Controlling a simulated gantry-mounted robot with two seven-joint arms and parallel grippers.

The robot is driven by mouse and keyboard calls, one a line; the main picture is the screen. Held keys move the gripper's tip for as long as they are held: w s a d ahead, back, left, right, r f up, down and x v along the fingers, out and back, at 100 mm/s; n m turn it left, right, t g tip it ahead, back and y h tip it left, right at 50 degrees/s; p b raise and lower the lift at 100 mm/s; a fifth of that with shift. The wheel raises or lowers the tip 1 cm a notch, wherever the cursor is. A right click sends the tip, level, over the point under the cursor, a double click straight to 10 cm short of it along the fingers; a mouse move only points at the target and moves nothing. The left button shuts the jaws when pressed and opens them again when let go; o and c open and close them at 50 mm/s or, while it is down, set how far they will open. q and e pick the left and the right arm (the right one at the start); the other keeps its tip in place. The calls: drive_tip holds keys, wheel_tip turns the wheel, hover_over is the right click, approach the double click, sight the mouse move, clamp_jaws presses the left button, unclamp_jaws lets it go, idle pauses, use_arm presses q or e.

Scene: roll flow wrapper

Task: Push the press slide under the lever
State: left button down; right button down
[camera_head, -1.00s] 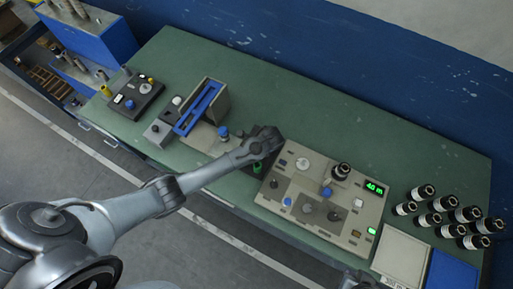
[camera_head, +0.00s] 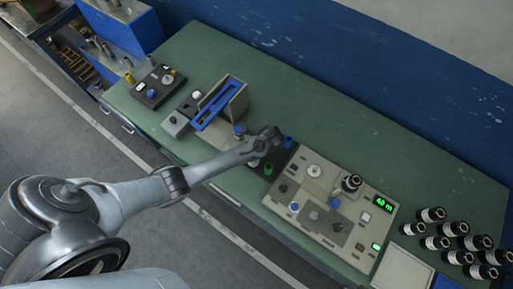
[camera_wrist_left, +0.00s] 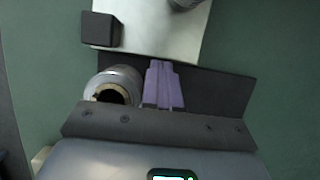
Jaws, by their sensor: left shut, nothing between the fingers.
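My left gripper (camera_head: 268,137) is over the black plate (camera_head: 262,167), just left of the grey control panel; its fingers are hidden under the wrist in the head view. In the left wrist view its fingers (camera_wrist_left: 161,68) are shut together and empty, pointing at a dark surface. A metal cylinder with a brass-coloured bore (camera_wrist_left: 113,88) is close beside them on the left; I cannot tell if they touch. A light plate (camera_wrist_left: 165,35) with a dark block (camera_wrist_left: 101,30) lies beyond the fingertips. I cannot tell for sure which parts are the press slide and the lever. My right gripper is not in view.
A blue tilted frame (camera_head: 213,107) stands left of the gripper. The control panel (camera_head: 325,187) is to the right, with several black rolls (camera_head: 455,229) beyond. The bench's back strip is clear.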

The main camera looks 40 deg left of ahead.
use_arm(q)
drive_tip(key=a+p, duration=0.1)
drive_tip(key=a, duration=0.3)
drive_tip(key=s+a+p, duration=0.1)
drive_tip(key=a, duration=0.3)
drive_tip(key=a+p, duration=0.1)
drive_tip(key=a, duration=0.3)
drive_tip(key=shift+s+a+r, duration=0.1)
drive_tip(key=shift+s+a, duration=0.05)
drive_tip(key=shift+s, duration=0.05)
drive_tip(key=shift+a, duration=0.45)
drive_tip(key=shift+s, duration=0.1)
drive_tip(key=shift+d+p, duration=0.1)
drive_tip(key=shift+p, duration=0.2)
